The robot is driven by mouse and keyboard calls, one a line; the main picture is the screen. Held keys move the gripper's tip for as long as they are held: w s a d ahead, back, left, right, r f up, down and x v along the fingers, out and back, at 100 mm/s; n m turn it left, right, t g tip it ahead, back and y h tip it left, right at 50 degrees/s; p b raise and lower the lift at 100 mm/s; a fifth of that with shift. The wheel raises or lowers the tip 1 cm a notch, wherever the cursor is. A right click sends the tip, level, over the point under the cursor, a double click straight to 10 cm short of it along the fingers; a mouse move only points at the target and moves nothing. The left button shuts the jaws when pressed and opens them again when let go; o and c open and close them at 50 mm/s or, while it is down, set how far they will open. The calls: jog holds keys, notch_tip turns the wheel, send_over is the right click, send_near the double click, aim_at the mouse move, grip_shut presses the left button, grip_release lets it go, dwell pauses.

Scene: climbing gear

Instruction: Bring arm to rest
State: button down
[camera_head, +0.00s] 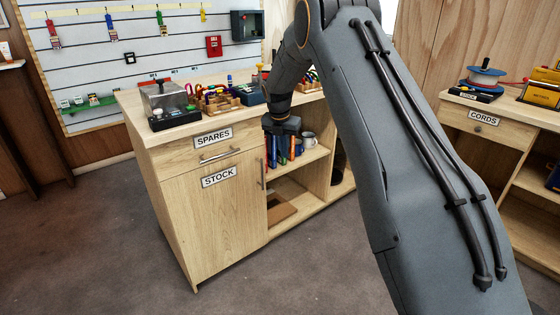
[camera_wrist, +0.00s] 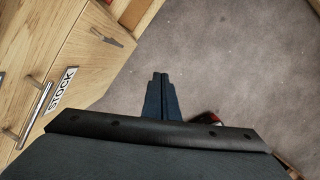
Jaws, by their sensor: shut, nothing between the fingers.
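My arm rises from the lower right in the head view and bends down at the top. Its end, my gripper (camera_head: 281,126), hangs in front of the cabinet's open shelves, close to the "STOCK" door's edge. In the wrist view my gripper (camera_wrist: 161,78) points over the grey carpet, and its two fingers are together with nothing between them. The cabinet (camera_head: 217,226) with the "SPARES" drawer and "STOCK" door stands left of the arm. The "STOCK" door also shows at the left of the wrist view (camera_wrist: 85,68).
The cabinet's worktop (camera_head: 190,129) carries a clear-lidded box and coloured gear. Books and a mug (camera_head: 308,140) stand on its upper shelf. The "CORDS" desk (camera_head: 497,129) stands at the right with a cord spool. Carpet (camera_head: 90,240) is clear in front at left.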

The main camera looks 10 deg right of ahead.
jog(key=s+a+r+m+p, duration=0.1)
jog(key=s+r+m, duration=0.1)
jog(key=s+m, duration=0.7)
jog(key=s+a+r+m+g+y+p, duration=0.1)
jog(key=s+r+m, duration=0.2)
jog(key=s+m, duration=0.7)
jog(key=s+a+r+m+g, duration=0.1)
jog(key=s+m, duration=0.8)
jog(key=s, duration=1.9)
jog(key=shift+a+r+m+y+p, duration=0.3)
jog(key=shift+r+p, duration=0.1)
jog(key=shift+r, duration=0.55)
jog(key=shift+s, duration=0.1)
